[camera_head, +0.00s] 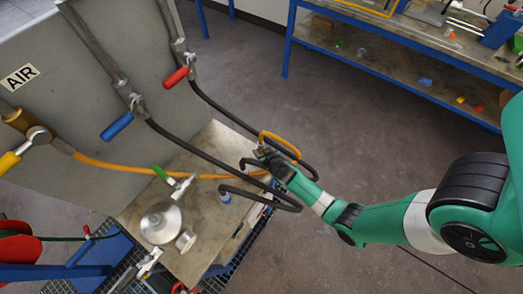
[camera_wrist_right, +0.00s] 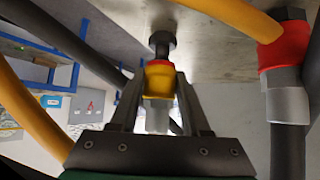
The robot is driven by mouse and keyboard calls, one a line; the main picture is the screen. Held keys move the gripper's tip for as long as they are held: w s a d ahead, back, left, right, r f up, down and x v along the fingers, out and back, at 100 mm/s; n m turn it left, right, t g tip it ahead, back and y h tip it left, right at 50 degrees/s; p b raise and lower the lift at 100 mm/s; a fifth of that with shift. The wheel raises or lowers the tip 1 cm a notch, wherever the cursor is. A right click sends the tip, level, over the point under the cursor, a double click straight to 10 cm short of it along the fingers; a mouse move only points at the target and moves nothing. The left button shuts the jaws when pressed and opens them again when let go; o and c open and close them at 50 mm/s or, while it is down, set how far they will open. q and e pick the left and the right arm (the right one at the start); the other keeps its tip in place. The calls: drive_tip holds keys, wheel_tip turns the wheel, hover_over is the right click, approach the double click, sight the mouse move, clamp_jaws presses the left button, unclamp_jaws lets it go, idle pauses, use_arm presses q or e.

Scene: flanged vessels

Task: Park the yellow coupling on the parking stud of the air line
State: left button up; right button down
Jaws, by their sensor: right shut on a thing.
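My right gripper (camera_head: 267,156) is above the far right end of the worktable in the head view. In the right wrist view its two fingers (camera_wrist_right: 158,108) are shut on the yellow coupling (camera_wrist_right: 158,80), which has a red ring at its far end. A dark stud (camera_wrist_right: 162,42) stands out from a pale surface straight beyond the coupling, in line with it. I cannot tell whether the two touch. The orange air hose (camera_head: 115,165) runs from the AIR panel (camera_head: 60,85) and loops around the gripper. The coupling is hard to make out in the head view. My left gripper is not in view.
A second coupling with a red collar (camera_wrist_right: 287,45) on a dark hose is close on the right in the wrist view. Dark hoses (camera_head: 215,105) cross near my right gripper. A metal vessel (camera_head: 160,222) stands on the worktable (camera_head: 200,255). A blue bench (camera_head: 390,65) is behind.

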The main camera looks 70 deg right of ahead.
drive_tip(key=shift+f+b, duration=0.95)
drive_tip(key=shift+f, duration=0.15)
drive_tip(key=shift+c, duration=1.4)
unclamp_jaws()
drive_tip(key=p+v, duration=0.3)
drive_tip(key=v, duration=0.8)
drive_tip(key=shift+s+a+r+p, duration=0.2)
drive_tip(key=shift+p, duration=0.1)
